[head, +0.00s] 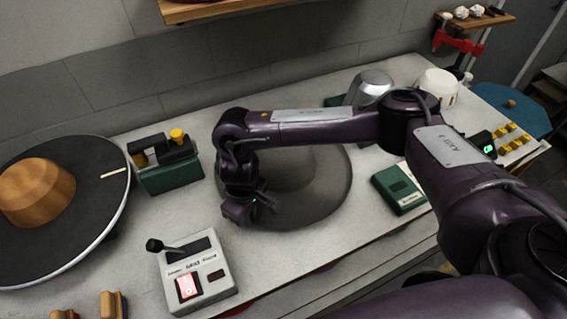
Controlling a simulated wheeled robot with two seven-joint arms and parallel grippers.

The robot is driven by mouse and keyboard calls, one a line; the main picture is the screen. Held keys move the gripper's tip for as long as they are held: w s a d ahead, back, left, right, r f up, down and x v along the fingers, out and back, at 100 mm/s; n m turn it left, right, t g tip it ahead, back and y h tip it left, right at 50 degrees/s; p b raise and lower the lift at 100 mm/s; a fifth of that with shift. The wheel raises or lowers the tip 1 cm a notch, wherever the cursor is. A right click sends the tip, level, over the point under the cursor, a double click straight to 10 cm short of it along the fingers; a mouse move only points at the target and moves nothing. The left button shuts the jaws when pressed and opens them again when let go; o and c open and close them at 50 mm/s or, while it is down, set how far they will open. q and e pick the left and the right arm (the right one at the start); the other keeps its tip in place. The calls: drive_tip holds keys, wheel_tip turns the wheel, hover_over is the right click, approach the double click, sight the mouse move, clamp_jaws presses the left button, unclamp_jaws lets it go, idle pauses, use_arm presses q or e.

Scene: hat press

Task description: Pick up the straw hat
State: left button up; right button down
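A round, wide-brimmed grey-brown hat (325,197) lies on the light worktop in the middle of the head view. It is the thing that best fits the straw hat, though no straw weave can be made out. My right arm crosses above it and hides part of its crown and far brim. My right gripper (254,209) points down over the left part of the hat's brim. Whether its fingers touch the brim, or are apart or closed, cannot be told. My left gripper is not in view.
A black disc (98,215) with a tan block (35,192) stands at left. A green device (170,177) and a grey control box (196,274) flank the hat's left side. A green box (399,188) lies right of it, and a silver rounded thing (369,88) stands behind.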

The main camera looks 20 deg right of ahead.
idle(0.3)
wheel_tip(320, 180, up, 20)
drive_tip(key=p, duration=0.1)
idle(0.4)
drive_tip(key=c, duration=2.1)
unclamp_jaws()
drive_tip(key=shift+r, duration=0.1)
clamp_jaws()
